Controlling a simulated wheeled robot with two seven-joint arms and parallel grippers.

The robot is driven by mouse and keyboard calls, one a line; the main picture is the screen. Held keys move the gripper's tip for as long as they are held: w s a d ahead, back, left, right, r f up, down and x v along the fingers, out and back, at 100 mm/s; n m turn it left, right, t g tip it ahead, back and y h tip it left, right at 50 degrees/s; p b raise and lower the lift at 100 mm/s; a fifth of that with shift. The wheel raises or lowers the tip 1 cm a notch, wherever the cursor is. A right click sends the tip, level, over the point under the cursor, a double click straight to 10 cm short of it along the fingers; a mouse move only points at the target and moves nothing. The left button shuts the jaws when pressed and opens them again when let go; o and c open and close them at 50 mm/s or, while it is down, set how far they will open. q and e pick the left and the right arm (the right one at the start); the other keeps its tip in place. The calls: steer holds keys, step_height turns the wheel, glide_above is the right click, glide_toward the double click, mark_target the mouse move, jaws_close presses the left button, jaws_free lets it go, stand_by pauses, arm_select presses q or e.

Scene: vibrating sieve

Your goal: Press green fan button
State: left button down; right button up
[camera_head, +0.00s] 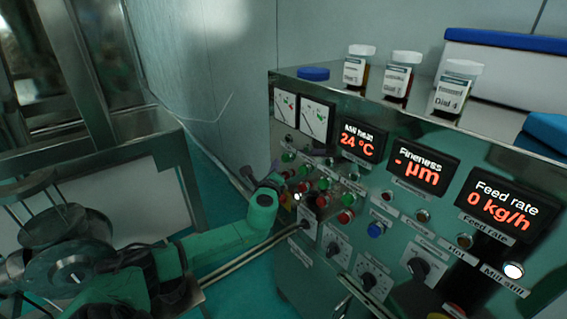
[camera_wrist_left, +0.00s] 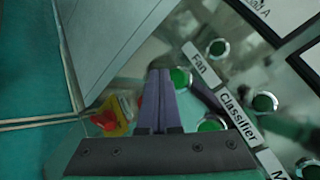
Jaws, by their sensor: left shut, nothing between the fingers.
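The control panel (camera_head: 385,215) on the right of the head view carries rows of green and red round buttons. In the left wrist view a "Fan" label (camera_wrist_left: 200,65) sits between two green round caps, one above it (camera_wrist_left: 217,47) and one below left (camera_wrist_left: 180,77). My left gripper (camera_head: 278,168) is at the panel's left side, near the upper green button (camera_head: 288,156). In the wrist view its dark purple fingers (camera_wrist_left: 158,73) are shut and empty. Their tips appear just left of the lower cap; contact cannot be told. My right gripper is not in view.
Other green caps (camera_wrist_left: 265,102) lie close by around the "Classifier" label (camera_wrist_left: 238,115). A red knob on yellow (camera_wrist_left: 108,121) is left of the fingers in the wrist view. Lidded jars (camera_head: 398,77) stand on the cabinet. Knobs (camera_head: 418,267) and displays (camera_head: 418,168) lie further right.

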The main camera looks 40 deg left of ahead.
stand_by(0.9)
arm_select(q)
steer(key=shift+w, duration=0.1)
stand_by(1.0)
steer(key=shift+w+d, duration=0.15)
steer(key=shift+w, duration=0.2)
steer(key=shift+w+d, duration=0.15)
steer(key=shift+w, duration=0.35)
stand_by(0.6)
steer(key=shift+s, duration=0.15)
steer(key=shift+s+a, duration=0.25)
steer(key=shift+s, duration=0.5)
